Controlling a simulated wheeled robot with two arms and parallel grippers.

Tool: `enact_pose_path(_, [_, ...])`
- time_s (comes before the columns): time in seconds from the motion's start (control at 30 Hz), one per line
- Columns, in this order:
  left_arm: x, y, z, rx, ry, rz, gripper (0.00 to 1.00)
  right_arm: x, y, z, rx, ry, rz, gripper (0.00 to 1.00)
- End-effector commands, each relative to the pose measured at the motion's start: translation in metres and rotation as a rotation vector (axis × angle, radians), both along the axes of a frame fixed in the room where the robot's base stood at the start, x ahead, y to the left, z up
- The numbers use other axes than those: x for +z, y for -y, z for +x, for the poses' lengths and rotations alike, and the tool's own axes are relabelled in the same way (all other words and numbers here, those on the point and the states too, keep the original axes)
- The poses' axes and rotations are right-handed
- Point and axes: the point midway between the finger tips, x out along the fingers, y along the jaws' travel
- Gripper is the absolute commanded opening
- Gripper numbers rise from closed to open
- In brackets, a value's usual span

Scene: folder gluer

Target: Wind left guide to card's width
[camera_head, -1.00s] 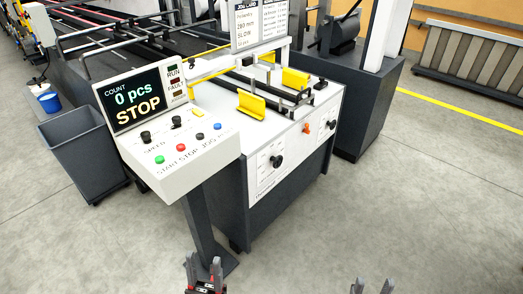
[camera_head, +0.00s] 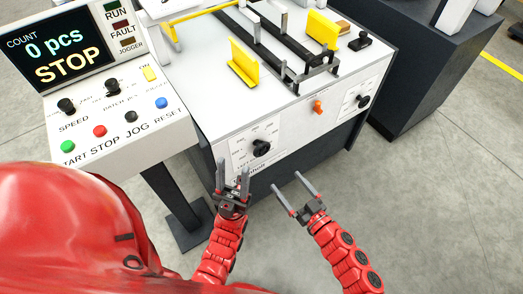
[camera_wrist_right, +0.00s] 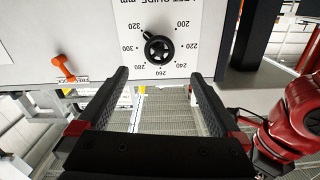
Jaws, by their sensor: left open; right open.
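The left guide knob (camera_head: 261,148), black and round, is on the white front panel of the machine. In the right wrist view the same dial (camera_wrist_right: 159,48) is ahead, just beyond the fingertips, its pointer near 320. The left yellow guide (camera_head: 243,65) stands on the machine's top, apart from the right yellow guide (camera_head: 323,30). My left gripper (camera_head: 232,164) is open and empty, below and left of the knob in the head view. My right gripper (camera_head: 288,181) is open and empty, below and right of it; its fingers (camera_wrist_right: 158,76) touch nothing visible.
An orange lever (camera_head: 318,107) and a second black knob (camera_head: 363,101) are further right on the panel. The control console (camera_head: 110,120), with buttons and a screen reading STOP, stands at the left. Grey floor (camera_head: 430,210) is clear at the right.

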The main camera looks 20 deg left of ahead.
Motion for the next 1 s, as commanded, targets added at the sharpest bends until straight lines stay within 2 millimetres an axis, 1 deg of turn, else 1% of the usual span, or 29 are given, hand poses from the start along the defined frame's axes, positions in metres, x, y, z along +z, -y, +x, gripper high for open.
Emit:
enact_pose_path(0.03, [0.001,0.000,0.000,0.000,0.000,0.000,0.50,0.002,-0.010,0.005,0.005,0.001,0.003,1.00])
enact_pose_path(0.4, [0.005,0.000,0.000,0.000,0.000,0.000,0.50,0.003,-0.078,0.059,0.003,0.003,0.007,1.00])
enact_pose_path(0.47, [0.004,0.000,0.000,0.000,0.000,0.000,0.50,0.001,-0.086,0.067,0.000,-0.001,0.004,1.00])
enact_pose_path(0.57, [0.004,0.000,0.000,0.000,0.000,0.000,0.50,0.002,-0.101,0.077,0.002,0.002,0.006,1.00])
enact_pose_path(0.67, [0.002,0.000,0.000,0.000,0.000,0.000,0.50,-0.001,-0.109,0.085,0.000,-0.002,0.004,1.00])
enact_pose_path(0.8, [0.002,0.000,0.000,0.000,0.000,0.000,0.50,0.001,-0.118,0.091,0.000,0.001,0.004,1.00])
enact_pose_path(1.0, [0.002,0.000,0.000,0.000,0.000,0.000,0.50,0.001,-0.121,0.092,0.002,0.001,0.003,1.00])
